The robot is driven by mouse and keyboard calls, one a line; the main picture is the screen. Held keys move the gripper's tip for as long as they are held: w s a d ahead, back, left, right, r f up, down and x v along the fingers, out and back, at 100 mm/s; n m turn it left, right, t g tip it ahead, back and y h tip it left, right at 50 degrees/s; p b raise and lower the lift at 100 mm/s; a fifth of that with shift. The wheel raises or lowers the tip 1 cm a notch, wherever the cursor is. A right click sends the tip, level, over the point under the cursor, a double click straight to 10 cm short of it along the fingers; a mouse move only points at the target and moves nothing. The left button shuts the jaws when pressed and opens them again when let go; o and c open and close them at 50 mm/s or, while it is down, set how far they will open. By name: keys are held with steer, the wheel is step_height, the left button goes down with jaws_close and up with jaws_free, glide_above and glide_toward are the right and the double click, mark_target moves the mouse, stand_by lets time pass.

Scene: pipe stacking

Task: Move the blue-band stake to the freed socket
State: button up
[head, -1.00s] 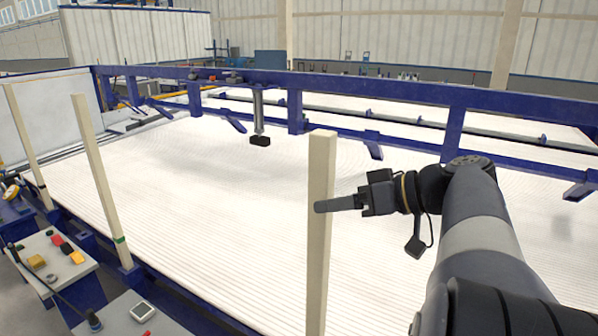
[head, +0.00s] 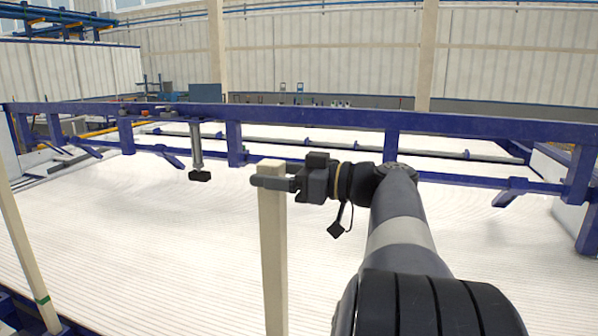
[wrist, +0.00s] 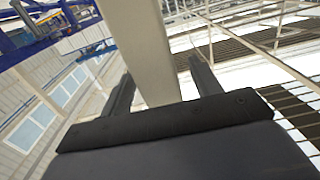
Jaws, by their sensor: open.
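A pale upright stake (head: 273,245) stands in the middle of the head view, and its lower end is out of frame. No band shows on its visible part. My gripper (head: 272,183) is level with the stake just below its top, with a finger crossing in front of it. In the wrist view the stake (wrist: 150,50) passes between the two fingers of my gripper (wrist: 163,85), with gaps showing on both sides. The gripper is open around it. A second stake (head: 22,240) with a green band leans in the picture at the left edge. No blue band is visible.
A wide white ribbed bed (head: 130,230) fills the middle. A blue frame rail (head: 320,115) crosses behind it, and a hanging post with a black foot (head: 199,176) comes down from the rail. Blue brackets line the rail. The air left of the stake is clear.

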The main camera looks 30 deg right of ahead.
steer(key=shift+x, duration=1.3)
jaws_close()
steer(key=shift+r+p, duration=2.35)
steer(key=shift+r, duration=2.25)
step_height(320, 180, up, 12)
steer(key=p, duration=0.6)
